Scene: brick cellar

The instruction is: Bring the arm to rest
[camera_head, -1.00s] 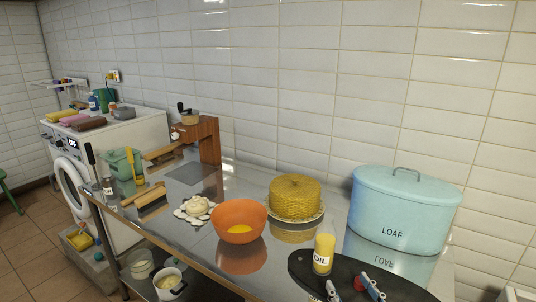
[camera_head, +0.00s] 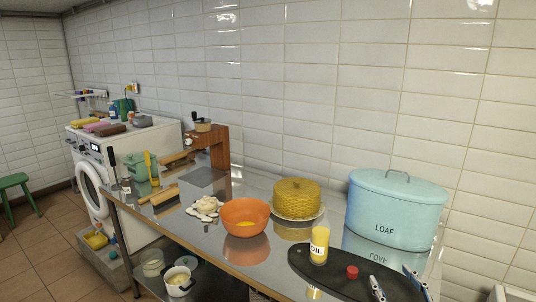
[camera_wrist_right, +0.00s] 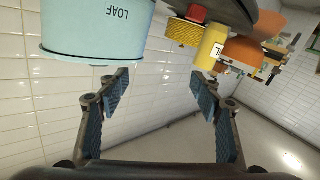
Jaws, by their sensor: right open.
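My right gripper (camera_head: 397,286) shows at the lower right of the head view, over or in front of the right part of a dark oval board (camera_head: 300,266). In the right wrist view my right gripper (camera_wrist_right: 159,84) has its two blue-padded fingers wide apart, with nothing between them but wall and floor behind. My left gripper is in neither view.
Near my right gripper are a red cap (camera_head: 352,272), a yellow oil bottle (camera_head: 319,246) and a blue loaf bin (camera_head: 398,212). An orange bowl (camera_head: 246,217) and a yellow woven dome (camera_head: 297,197) stand further left on the metal table (camera_head: 200,240).

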